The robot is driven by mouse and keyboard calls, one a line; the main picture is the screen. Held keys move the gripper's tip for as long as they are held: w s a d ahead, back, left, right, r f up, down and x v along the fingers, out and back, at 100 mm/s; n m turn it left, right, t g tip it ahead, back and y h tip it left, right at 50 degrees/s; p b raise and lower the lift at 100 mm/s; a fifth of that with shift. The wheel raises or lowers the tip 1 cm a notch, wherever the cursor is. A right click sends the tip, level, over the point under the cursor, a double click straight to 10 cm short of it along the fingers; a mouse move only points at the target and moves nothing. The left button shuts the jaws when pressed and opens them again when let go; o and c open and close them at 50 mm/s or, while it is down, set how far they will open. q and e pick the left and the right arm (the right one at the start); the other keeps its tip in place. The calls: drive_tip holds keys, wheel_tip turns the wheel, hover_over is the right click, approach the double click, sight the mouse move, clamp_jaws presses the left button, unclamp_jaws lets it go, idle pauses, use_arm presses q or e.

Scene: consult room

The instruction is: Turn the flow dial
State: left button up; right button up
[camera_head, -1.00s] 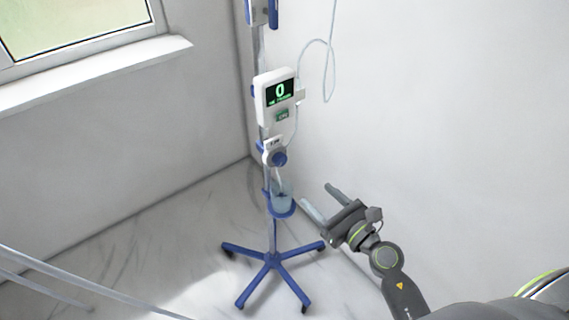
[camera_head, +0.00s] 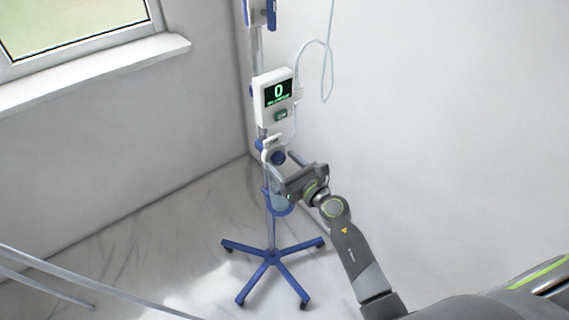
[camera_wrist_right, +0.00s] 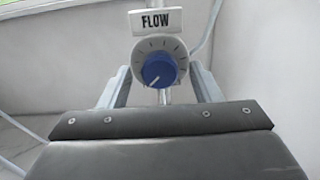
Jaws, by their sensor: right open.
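The flow dial is a blue knob (camera_head: 278,158) on a white round face, low on the pole of a blue stand (camera_head: 272,262). In the right wrist view the blue knob (camera_wrist_right: 159,70) has a pale pointer line toward the lower left. A white FLOW label (camera_wrist_right: 156,21) sits above it. My right gripper (camera_wrist_right: 158,88) is open, its two fingers on either side of the dial. I cannot tell whether they touch it. In the head view my right gripper (camera_head: 282,162) is just below and right of the knob. My left gripper is not in view.
A white monitor (camera_head: 275,97) showing a green 0 is on the pole above the dial. A clear tube (camera_head: 331,60) loops beside it. A blue ring holder (camera_head: 281,208) is below. Walls and a window sill (camera_head: 100,72) stand behind.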

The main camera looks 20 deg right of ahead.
drive_tip(key=shift+c, duration=0.5)
drive_tip(key=c, duration=0.9)
drive_tip(key=m+p, duration=0.2)
drive_tip(key=m, duration=0.1)
drive_tip(key=shift+r, duration=0.1)
drive_tip(key=m+p, duration=0.3)
drive_tip(key=m, duration=0.3)
drive_tip(key=m+p, duration=0.2)
drive_tip(key=m, duration=0.2)
drive_tip(key=shift+m+p, duration=1.15)
drive_tip(key=shift+m, duration=1.25)
